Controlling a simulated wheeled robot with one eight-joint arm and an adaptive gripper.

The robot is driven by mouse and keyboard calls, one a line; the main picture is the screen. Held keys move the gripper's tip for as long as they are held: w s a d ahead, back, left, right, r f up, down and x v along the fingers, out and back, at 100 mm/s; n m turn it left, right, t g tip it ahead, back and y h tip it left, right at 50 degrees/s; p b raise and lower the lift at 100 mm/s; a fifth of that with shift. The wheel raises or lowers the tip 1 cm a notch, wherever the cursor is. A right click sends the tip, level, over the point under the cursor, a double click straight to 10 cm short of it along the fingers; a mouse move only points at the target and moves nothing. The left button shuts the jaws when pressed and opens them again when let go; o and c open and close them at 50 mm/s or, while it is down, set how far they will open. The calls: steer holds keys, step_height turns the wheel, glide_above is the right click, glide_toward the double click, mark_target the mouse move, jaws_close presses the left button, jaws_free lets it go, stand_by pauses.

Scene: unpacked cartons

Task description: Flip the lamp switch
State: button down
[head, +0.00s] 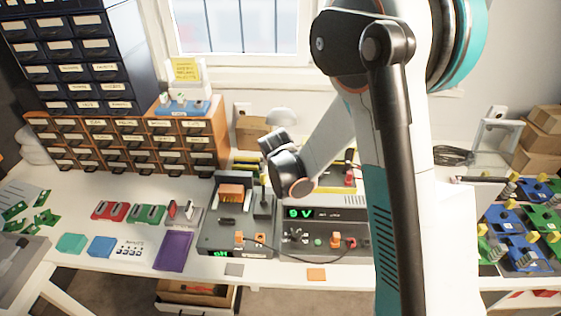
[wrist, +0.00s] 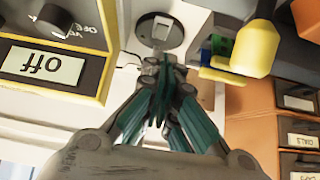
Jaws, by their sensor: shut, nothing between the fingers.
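A round grey disc (wrist: 166,34) with a small pale rocker (wrist: 161,29) in it, which looks like the lamp switch, is at the top middle of the wrist view. My gripper (wrist: 160,66) is shut and empty, its green fingers together and their tips just below the disc in that view. I cannot tell whether the tips touch it. In the head view a white lamp shade (head: 282,117) shows behind my wrist. The lamp's base and switch are hidden there by my arm and the bench items.
In the wrist view, a yellow-framed device with an upside-down "Off" display (wrist: 42,65) is close at left. A yellow rounded part (wrist: 248,50) and wooden drawers (wrist: 296,128) are at right. In the head view, a power supply (head: 323,235) reading 9 V stands below my wrist.

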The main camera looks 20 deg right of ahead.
stand_by(0.4)
steer(key=s+d+r+n+y, duration=0.1)
steer(key=s+d+r+n, duration=0.1)
steer(key=s+r, duration=1.4)
steer(key=s, duration=0.7)
steer(key=s+r+n+y, duration=0.1)
steer(key=s+r, duration=0.1)
steer(key=s, duration=0.7)
steer(key=shift+s+a+r+n, duration=0.25)
steer(key=shift+a+r+n, duration=0.05)
